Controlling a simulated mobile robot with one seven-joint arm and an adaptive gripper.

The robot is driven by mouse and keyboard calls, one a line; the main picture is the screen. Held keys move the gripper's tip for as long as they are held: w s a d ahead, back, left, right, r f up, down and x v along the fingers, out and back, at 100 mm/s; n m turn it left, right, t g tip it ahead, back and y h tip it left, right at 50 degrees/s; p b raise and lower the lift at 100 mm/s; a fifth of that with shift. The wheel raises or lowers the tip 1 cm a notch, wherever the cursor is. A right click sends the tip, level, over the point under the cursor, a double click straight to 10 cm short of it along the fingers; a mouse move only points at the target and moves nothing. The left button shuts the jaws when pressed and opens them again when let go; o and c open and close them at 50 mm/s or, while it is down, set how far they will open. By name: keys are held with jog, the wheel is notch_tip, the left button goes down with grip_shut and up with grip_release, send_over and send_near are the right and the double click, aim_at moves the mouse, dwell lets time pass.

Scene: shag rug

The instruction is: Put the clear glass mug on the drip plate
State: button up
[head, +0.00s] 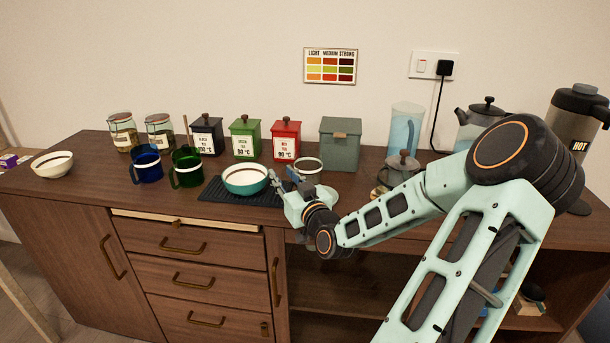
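A round, white-rimmed vessel (308,165) stands behind my gripper, in front of the red tin; it may be the clear glass mug, but its body is partly hidden. A black ribbed mat (214,192), which looks like the drip plate, lies near the counter's front edge with a teal bowl (245,180) on it. My gripper (283,176) is low over the counter at the mat's right end, just right of the teal bowl. Its fingers are small here, and whether they hold anything is unclear.
Green (186,168) and blue (147,164) mugs stand left of the mat, a white bowl (53,164) farther left. Tins and jars line the back. A pitcher (405,128), kettle (478,122) and hot flask (575,118) stand right, partly behind my arm.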

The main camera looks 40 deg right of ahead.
jog(key=shift+c, duration=0.3)
grip_shut()
jog(key=shift+r, duration=0.2)
